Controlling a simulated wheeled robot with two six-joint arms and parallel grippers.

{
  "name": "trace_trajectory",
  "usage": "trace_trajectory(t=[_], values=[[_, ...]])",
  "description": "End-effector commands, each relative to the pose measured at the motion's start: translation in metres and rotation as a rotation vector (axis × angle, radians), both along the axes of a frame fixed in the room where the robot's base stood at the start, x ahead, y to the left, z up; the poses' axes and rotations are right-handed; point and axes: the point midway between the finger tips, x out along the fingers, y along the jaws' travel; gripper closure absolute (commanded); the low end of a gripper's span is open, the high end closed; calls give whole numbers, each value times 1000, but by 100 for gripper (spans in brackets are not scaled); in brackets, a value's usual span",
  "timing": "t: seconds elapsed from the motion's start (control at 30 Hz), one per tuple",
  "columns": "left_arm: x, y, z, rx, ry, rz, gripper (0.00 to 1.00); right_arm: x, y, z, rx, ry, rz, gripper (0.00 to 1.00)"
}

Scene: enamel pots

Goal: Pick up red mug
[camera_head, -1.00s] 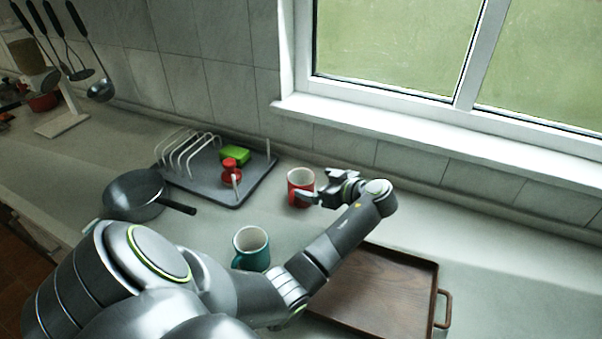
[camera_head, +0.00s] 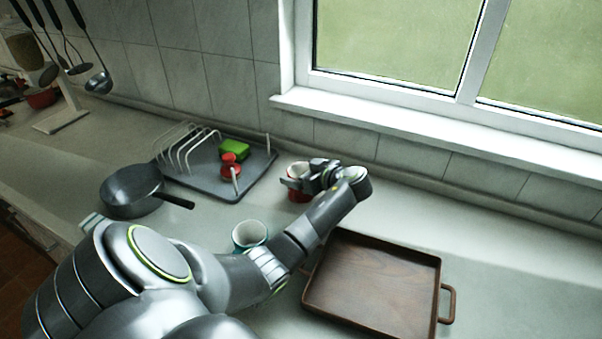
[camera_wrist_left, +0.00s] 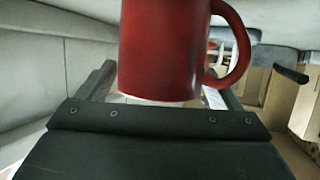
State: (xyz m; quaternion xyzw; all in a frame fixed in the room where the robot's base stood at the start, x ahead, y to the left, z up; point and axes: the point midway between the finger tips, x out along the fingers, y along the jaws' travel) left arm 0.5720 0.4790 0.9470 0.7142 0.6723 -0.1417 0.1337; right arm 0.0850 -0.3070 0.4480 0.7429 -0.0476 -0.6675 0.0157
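The red mug (camera_head: 296,169) stands on the counter near the back wall, partly hidden by my left gripper (camera_head: 300,178). In the left wrist view the red mug (camera_wrist_left: 165,50) fills the upper middle, its handle on the right. My left gripper (camera_wrist_left: 162,90) is open there, one finger on each side of the mug. A gap shows between the left finger and the mug; the right finger is partly hidden near the handle. My right gripper is not in view.
A teal mug (camera_head: 249,234) stands close beside my left arm, partly hidden. A brown wooden tray (camera_head: 375,290) lies at right. A grey dish rack (camera_head: 222,187) with red and green items and a dark pan (camera_head: 131,191) are at left.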

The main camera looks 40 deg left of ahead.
Motion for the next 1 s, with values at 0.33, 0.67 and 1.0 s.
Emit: trace_trajectory(t=[0.33,0.67,1.0], values=[[0,0,0,-1,0,0,60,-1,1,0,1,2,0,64],[0,0,3,0,-1,0,62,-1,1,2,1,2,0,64],[0,0,42,2,-3,1,62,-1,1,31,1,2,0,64]])
